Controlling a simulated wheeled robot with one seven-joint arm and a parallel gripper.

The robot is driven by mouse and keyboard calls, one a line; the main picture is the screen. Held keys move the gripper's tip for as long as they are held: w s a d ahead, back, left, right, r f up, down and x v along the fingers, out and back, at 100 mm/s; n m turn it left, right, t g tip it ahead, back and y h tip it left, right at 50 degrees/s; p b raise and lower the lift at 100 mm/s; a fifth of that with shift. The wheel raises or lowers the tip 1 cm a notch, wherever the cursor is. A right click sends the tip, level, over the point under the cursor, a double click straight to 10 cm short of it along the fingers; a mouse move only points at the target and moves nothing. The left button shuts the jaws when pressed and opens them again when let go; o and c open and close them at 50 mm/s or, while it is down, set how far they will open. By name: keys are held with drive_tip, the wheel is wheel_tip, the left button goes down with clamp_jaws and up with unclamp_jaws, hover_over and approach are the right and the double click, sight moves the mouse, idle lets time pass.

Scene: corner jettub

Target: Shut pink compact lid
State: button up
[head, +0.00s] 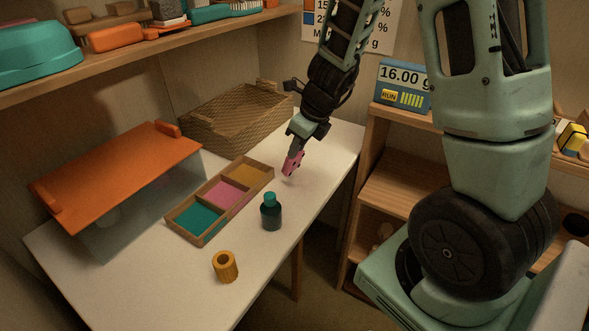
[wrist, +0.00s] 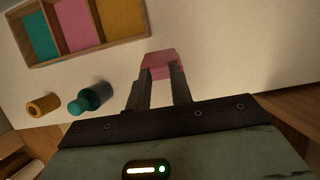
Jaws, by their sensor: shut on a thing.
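The pink compact (head: 291,165) is a small pink piece at the tip of my gripper (head: 295,154), over the right part of the white table. In the wrist view the pink compact (wrist: 160,57) sits at the ends of both fingers of my gripper (wrist: 161,76). The gripper is shut on it. The fingers hide part of the compact. I cannot tell whether its lid is open or shut, or whether it touches the table.
A wooden tray (head: 213,222) with teal, pink and mustard compartments lies left of the gripper. A dark teal bottle (head: 271,215) and a mustard hollow cylinder (head: 225,267) stand in front. A wicker basket (head: 228,118) and an orange-lidded clear box (head: 125,175) stand behind and left.

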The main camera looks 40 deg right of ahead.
drive_tip(key=shift+s+d+r+t+y+b, duration=0.25)
drive_tip(key=shift+s+r+t+b, duration=0.35)
drive_tip(key=shift+b, duration=1.65)
drive_tip(key=shift+s+d+r+t+y+b, duration=0.25)
drive_tip(key=shift+t+b, duration=0.35)
drive_tip(key=shift+b, duration=0.95)
drive_tip(key=shift+s+r+t+y+b, duration=0.2)
drive_tip(key=shift+s+r+t+b, duration=0.3)
drive_tip(key=shift+b, duration=1)
drive_tip(key=o, duration=1)
drive_tip(key=shift+w+f, duration=0.1)
drive_tip(key=shift+f, duration=0.05)
drive_tip(key=shift+c, duration=0.2)
